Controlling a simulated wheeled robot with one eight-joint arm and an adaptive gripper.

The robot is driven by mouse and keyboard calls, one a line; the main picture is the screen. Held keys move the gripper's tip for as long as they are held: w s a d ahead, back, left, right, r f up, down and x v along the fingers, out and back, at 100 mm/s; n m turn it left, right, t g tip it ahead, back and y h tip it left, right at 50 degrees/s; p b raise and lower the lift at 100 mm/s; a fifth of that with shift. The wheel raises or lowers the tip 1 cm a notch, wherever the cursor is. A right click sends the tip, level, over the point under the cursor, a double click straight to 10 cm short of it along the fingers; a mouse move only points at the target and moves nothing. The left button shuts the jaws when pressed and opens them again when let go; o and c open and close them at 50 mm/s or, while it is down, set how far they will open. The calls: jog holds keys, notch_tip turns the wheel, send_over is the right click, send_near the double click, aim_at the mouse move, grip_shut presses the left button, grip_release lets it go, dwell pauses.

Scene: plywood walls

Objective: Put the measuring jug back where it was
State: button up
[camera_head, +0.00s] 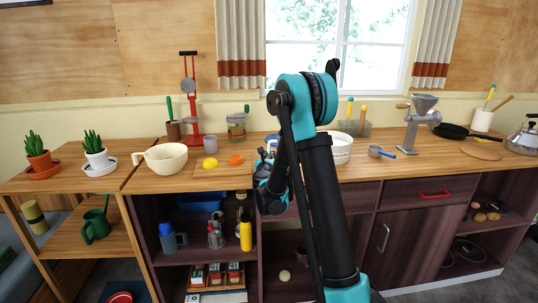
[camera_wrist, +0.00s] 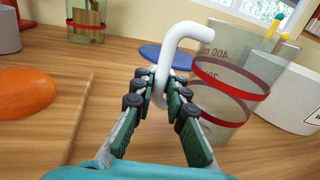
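The measuring jug (camera_wrist: 222,95) shows in the wrist view, clear grey with red bands, a 400 mark and a white hooked handle (camera_wrist: 185,33). My gripper (camera_wrist: 162,92) has its fingers closed in on the handle's lower end, one on each side. The jug's body is just right of the fingers. I cannot tell whether its base touches the counter. In the head view my gripper (camera_head: 265,172) is over the counter's front edge, left of my arm, and the jug is mostly hidden there.
The wooden counter (camera_head: 400,172) carries an orange (camera_head: 237,160) and a lemon (camera_head: 210,165) on a board, a grey cup (camera_head: 210,143), a glass canister (camera_head: 236,127), a white bowl (camera_head: 340,148) and a blue scoop (camera_head: 380,152). A blue disc (camera_wrist: 165,54) lies behind the jug.

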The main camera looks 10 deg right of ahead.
jog(key=o, duration=0.4)
jog(key=shift+c, duration=0.2)
